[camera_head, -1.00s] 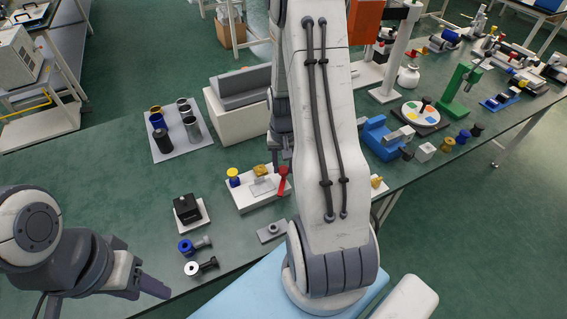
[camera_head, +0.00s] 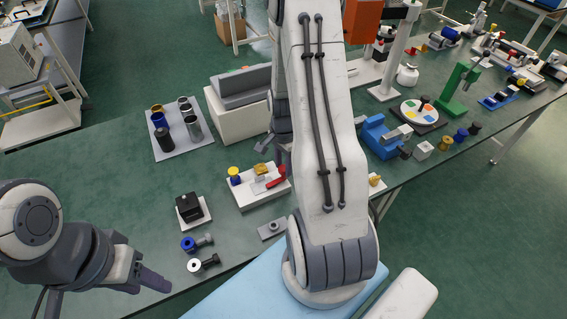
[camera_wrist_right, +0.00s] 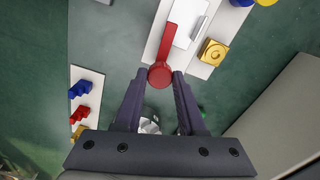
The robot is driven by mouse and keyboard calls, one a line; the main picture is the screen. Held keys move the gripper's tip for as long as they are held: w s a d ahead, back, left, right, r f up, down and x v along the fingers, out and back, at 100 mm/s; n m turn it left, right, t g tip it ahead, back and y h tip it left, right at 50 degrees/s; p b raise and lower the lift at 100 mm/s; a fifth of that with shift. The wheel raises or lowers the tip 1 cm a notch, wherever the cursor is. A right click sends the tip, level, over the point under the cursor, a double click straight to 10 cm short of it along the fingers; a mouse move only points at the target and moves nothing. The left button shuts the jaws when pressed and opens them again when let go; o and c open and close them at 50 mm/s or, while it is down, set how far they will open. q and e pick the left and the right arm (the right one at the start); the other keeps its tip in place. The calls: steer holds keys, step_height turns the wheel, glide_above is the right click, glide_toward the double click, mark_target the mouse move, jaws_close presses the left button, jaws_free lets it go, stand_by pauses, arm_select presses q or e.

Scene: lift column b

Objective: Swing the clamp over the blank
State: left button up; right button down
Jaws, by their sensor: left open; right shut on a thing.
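The clamp is a red arm (camera_head: 276,182) with a round red end, on a white board (camera_head: 246,200). In the right wrist view the red arm (camera_wrist_right: 169,42) runs up from my right gripper (camera_wrist_right: 160,75), which is shut on its round end. The pale flat blank (camera_wrist_right: 188,24) lies beside the red arm, along its right side; whether the arm overlaps its edge I cannot tell. In the head view my right arm hides most of the right gripper. My left gripper (camera_head: 152,281) is open and empty at the lower left, away from the board.
The board also carries a yellow block (camera_head: 262,168) and a blue and yellow knob (camera_head: 234,176). A grey box (camera_head: 240,87) lies behind. The bench is clear between them.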

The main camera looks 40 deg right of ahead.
mark_target(284, 168)
steer(key=shift+w+d+m, duration=0.1)
steer(key=shift+m, duration=0.4)
steer(key=c, duration=0.5)
jaws_free()
steer(key=shift+r, duration=0.1)
step_height(284, 168, up, 10)
steer(key=shift+r, duration=0.2)
